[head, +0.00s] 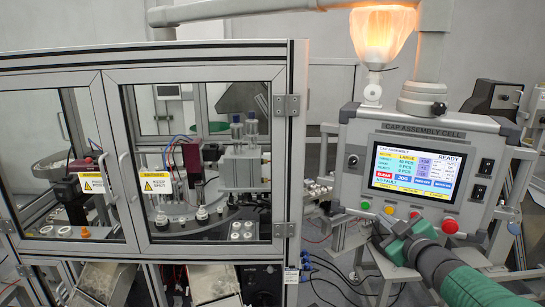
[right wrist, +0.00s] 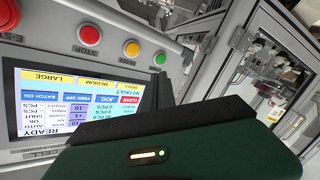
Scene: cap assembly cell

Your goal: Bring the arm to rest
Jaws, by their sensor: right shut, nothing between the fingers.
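My right arm comes in from the lower right in the head view, with a green sleeve. Its dark gripper (head: 381,228) is shut and empty, just below and in front of the row of buttons on the control panel (head: 353,155). I cannot tell whether it touches the panel. In the right wrist view, my green and black gripper housing covers the lower middle, and the panel's screen (right wrist: 75,105) shows upside down beside it. My left gripper is not in view.
The panel's lit screen (head: 414,173) reads READY. Below it are a green button (head: 366,205), a yellow button (head: 389,209) and red buttons (head: 450,226). A glowing lamp (head: 382,35) stands above. The closed glass-doored machine cabinet (head: 201,77) fills the left.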

